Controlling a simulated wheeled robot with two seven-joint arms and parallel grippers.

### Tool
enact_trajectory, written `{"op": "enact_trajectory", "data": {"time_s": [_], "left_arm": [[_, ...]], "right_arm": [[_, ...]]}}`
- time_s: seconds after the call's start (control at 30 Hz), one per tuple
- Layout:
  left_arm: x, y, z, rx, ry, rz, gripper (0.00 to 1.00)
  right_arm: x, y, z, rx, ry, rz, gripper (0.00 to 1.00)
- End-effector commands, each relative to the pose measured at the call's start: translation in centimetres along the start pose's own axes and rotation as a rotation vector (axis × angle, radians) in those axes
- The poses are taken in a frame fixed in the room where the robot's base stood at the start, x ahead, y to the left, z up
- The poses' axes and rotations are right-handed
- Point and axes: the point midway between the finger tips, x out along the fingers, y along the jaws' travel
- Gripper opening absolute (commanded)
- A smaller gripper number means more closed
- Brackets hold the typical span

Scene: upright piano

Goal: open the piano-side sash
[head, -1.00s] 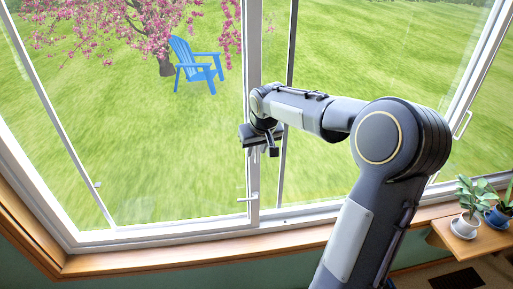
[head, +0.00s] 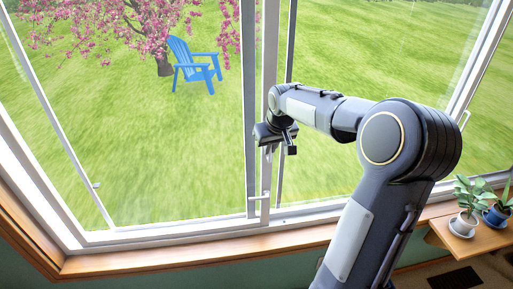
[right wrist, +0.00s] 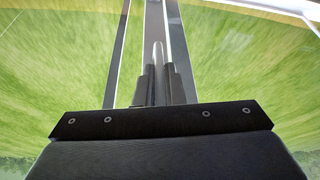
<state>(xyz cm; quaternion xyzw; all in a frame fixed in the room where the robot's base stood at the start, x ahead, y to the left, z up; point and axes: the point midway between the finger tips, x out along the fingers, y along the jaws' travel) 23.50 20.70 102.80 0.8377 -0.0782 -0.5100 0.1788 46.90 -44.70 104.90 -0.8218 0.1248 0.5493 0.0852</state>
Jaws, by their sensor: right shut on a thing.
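The window sash held by my right gripper has a white vertical stile (head: 267,75), near the middle of the head view. My right gripper (head: 272,150) is at this stile, partly hidden behind its own wrist in the head view. In the right wrist view, its two dark fingers (right wrist: 160,88) are shut on a slim upright handle (right wrist: 158,58) on the stile. A dark grey upright (head: 249,110) shows just left of the white stile. A small white latch (head: 259,198) sits low on the stile. My left gripper is not in view. No piano is in view.
A wooden sill (head: 190,257) runs below the window. Potted plants (head: 466,215) stand on a small wooden shelf (head: 445,236) at the right. Another white handle (head: 465,119) is on the right frame. Outside are a lawn, a blue chair (head: 195,66) and a blossoming tree.

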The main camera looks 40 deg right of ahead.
Motion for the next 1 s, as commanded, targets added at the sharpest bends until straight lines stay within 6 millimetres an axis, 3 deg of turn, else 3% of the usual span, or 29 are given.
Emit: {"op": "enact_trajectory", "data": {"time_s": [0.03,0.5,0.73,1.0], "left_arm": [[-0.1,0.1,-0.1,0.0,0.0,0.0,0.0],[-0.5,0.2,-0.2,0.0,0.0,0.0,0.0],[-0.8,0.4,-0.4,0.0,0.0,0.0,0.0],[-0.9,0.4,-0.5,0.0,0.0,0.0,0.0]], "right_arm": [[-0.3,2.1,0.3,0.015,0.0,0.013,0.0],[-1.6,17.1,3.2,0.015,0.0,0.015,0.0],[-2.0,21.9,4.1,0.008,-0.001,0.013,0.0],[-2.1,24.2,4.5,0.004,0.001,0.011,0.0]]}}
